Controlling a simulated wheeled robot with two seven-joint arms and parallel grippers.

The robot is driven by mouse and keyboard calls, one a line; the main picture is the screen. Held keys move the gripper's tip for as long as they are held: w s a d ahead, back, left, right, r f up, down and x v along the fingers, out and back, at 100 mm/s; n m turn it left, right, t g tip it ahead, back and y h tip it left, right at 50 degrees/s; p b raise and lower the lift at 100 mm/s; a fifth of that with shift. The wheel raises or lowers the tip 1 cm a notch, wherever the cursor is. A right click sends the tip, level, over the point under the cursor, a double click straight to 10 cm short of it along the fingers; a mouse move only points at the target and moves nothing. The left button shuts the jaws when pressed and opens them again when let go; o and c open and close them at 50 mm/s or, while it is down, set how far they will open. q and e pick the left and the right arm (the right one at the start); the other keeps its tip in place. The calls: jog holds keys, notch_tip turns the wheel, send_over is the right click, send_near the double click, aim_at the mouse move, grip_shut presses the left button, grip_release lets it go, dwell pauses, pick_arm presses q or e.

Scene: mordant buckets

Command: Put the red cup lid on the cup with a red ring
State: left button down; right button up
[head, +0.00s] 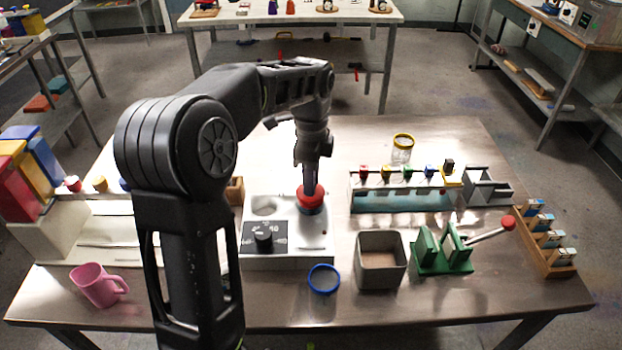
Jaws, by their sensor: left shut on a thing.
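My left gripper (309,187) points down at the right part of a white box-like device (287,262) with a dark panel and black knob. It is shut on the red cup lid (311,197), which sits at its fingertips. The lid is over the device's right side. Something darker and bluish shows just under the lid, and I cannot tell whether this is the cup with a red ring or whether the lid touches it. No red ring can be made out clearly. My right gripper is not in view.
A blue-ringed cup (323,280) stands near the front edge and a yellow-ringed glass cup (403,142) at the back. A grey open box (380,278), a green stand (441,262) and a rack of coloured tops (400,200) fill the right.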

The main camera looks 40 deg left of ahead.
pick_arm(q)
jog(key=shift+f, duration=0.4)
jog(key=c, duration=1.2)
grip_release()
jog(key=shift+o, duration=0.2)
notch_tip(320, 180, up, 8)
jog(key=shift+f, duration=0.1)
